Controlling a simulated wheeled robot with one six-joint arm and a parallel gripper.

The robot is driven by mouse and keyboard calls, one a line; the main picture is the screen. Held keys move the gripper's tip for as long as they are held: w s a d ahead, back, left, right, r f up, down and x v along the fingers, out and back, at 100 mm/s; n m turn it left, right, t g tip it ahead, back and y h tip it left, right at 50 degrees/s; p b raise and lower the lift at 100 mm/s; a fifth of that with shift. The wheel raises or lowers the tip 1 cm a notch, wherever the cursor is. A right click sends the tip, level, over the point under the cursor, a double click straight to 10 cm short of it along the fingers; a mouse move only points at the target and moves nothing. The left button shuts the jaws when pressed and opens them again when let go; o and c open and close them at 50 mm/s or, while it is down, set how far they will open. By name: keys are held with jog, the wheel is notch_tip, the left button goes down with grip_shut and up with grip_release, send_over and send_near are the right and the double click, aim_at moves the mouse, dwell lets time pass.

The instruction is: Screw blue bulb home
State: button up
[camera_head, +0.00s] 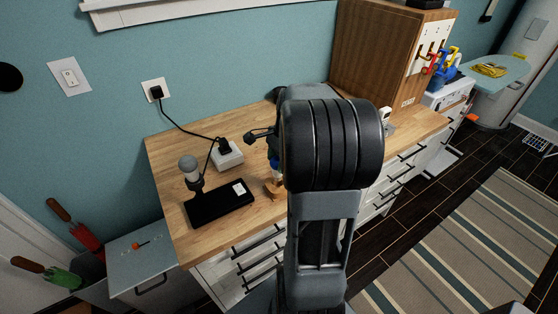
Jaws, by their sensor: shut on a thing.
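My gripper (273,154) shows only as a dark sliver at the left edge of my arm, which hides most of it. It is shut on a small blue thing (276,168), which appears to be the blue bulb. Just below is a small wooden piece (272,188) on the worktop; I cannot tell whether the bulb touches it. To the left is a black lamp base (213,207) with a white label.
A white power block (227,155) with a black plug and cord sits behind the lamp base on the wooden worktop (170,152). A tall wooden cabinet (375,55) stands at the back right. Worktop is bare left of the lamp. Garden tools (82,232) are at lower left.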

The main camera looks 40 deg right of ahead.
jog(key=shift+a+p+v, duration=0.2)
jog(key=shift+p+v, duration=0.6)
jog(key=shift+v, duration=0.2)
jog(key=shift+a+p+v, duration=0.25)
jog(key=shift+p+v, duration=0.55)
jog(key=shift+v, duration=0.2)
jog(key=shift+r, duration=0.1)
